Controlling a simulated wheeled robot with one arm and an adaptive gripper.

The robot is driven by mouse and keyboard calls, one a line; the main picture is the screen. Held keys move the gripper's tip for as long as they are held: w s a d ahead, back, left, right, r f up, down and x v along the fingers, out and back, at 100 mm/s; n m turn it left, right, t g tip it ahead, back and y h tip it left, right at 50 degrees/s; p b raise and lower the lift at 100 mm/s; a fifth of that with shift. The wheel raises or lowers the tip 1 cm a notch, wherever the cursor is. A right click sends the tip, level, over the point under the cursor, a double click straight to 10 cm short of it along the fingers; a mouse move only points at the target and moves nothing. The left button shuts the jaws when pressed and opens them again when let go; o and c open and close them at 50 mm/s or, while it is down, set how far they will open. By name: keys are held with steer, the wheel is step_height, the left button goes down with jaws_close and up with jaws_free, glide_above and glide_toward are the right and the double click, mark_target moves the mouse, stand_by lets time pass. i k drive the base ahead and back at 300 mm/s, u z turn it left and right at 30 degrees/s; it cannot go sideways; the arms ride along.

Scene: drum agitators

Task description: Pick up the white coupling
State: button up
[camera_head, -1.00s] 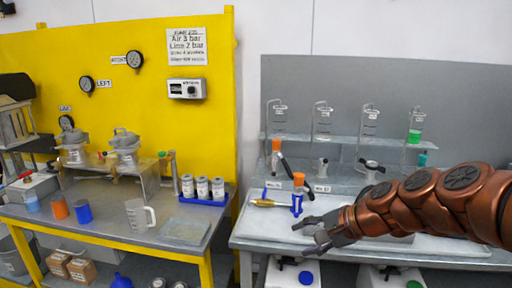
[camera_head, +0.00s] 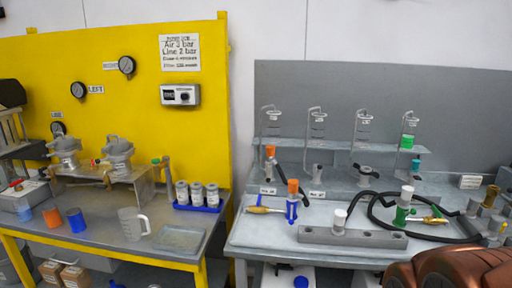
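A white coupling (camera_head: 339,221) stands upright at the left part of a grey rail block (camera_head: 368,238) on the right bench. A second white piece (camera_head: 407,192) tops a green-bodied fitting (camera_head: 401,215) further right, beside a looped black hose. I cannot tell from this view which of the two white pieces is the coupling of the task. My gripper is out of view. Only a copper-coloured link of my arm shows at the bottom right, in front of the bench edge.
Glass cylinders (camera_head: 316,126) stand behind. The yellow workstation (camera_head: 120,60) is at left.

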mark_target(407, 191)
steer(key=z, duration=0.65)
steer(key=i, duration=1.4)
steer(key=u, duration=0.45)
steer(key=k, duration=0.45)
steer(key=z, duration=0.75)
steer(key=i, duration=0.5)
steer(key=u, duration=0.15)
